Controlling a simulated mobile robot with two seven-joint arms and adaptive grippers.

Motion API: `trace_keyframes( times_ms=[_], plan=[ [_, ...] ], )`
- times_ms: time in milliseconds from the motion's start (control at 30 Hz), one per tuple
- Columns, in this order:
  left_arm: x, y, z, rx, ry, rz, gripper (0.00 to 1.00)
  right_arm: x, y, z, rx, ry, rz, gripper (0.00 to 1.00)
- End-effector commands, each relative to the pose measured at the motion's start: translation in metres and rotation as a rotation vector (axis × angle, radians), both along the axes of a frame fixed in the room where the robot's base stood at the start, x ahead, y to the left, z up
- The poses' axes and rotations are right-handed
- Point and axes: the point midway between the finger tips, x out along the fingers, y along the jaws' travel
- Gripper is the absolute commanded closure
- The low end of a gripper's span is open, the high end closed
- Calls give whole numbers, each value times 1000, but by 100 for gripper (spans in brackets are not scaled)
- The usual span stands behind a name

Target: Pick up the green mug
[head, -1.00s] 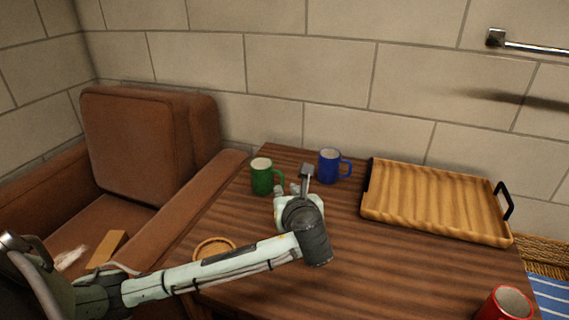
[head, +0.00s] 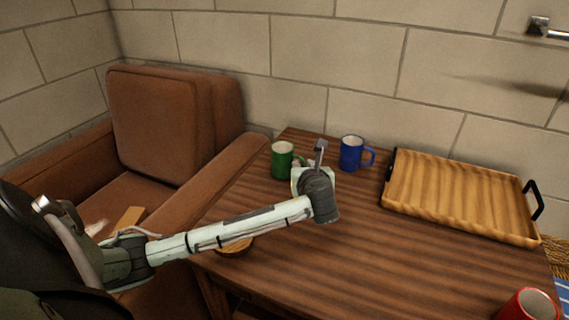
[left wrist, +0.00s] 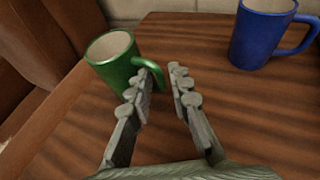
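The green mug (head: 282,161) stands upright on the wooden table (head: 350,265), near its far left corner. It also shows in the left wrist view (left wrist: 112,60), with its handle facing my gripper. My left gripper (left wrist: 164,80) is open. Its fingers are at the handle, whose outer edge shows in the gap between the fingertips; I cannot tell whether they touch. In the head view my left gripper (head: 305,165) is just right of the green mug, and my wrist partly hides the fingers. My right gripper is not in view.
A blue mug (head: 351,154) stands close by on the right, also in the left wrist view (left wrist: 258,38). A wooden tray (head: 460,200) with black handles lies further right. A red mug (head: 528,306) is at the near right. A brown armchair (head: 160,125) borders the table's left.

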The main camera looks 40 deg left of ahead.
Motion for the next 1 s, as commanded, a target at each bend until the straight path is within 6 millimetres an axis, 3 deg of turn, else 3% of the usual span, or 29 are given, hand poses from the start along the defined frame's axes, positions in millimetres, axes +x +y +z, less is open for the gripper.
trace_keyframes(
  times_ms=[33,167,733,1000],
  plan=[
    [0,0,0,0,0,0,85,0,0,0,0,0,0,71],
    [0,0,0,0,0,0,100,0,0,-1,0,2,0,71],
    [0,0,3,1,-3,0,100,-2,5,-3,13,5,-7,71],
    [1,0,30,1,-6,0,100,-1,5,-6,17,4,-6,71]
  ],
)
